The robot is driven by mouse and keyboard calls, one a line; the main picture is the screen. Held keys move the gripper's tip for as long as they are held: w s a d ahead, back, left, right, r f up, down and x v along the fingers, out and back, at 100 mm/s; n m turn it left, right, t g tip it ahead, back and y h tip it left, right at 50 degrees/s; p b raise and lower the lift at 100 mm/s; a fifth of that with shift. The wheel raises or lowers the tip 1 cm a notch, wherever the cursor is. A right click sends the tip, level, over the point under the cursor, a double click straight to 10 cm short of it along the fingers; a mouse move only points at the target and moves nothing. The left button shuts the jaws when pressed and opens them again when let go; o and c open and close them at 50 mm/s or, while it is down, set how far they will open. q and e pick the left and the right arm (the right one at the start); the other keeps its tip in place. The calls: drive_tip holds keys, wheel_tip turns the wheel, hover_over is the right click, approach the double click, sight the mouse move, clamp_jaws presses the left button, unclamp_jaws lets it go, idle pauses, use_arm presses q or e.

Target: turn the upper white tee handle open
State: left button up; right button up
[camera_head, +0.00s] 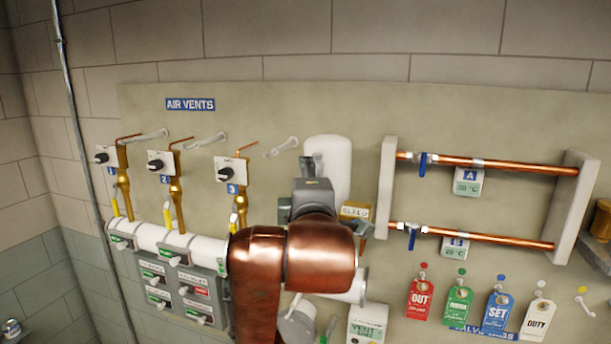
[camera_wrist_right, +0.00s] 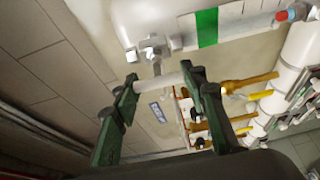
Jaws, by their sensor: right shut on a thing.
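My right gripper (camera_wrist_right: 164,78) shows in the right wrist view with its two dark green fingers on either side of a short white bar, which appears to be the upper white tee handle (camera_wrist_right: 172,80). The fingers are shut on it. A metal valve fitting (camera_wrist_right: 152,47) lies just beyond the handle, beside a white tank (camera_wrist_right: 160,18). In the head view my copper-coloured right arm reaches up to the white tank (camera_head: 330,160), and its wrist hides the handle. My left gripper is in neither view.
A yellow BLEED tag (camera_head: 355,211) hangs right of my wrist. Copper pipes (camera_head: 500,163) with blue levers run at the right. Brass vent valves (camera_head: 176,190) stand at the left above a white manifold (camera_head: 150,236). Coloured tags (camera_head: 458,304) hang lower right.

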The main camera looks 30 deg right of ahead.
idle(0.4)
drive_tip(key=o, duration=1.2)
drive_tip(key=shift+d, duration=0.1)
drive_tip(key=shift+v, duration=6.05)
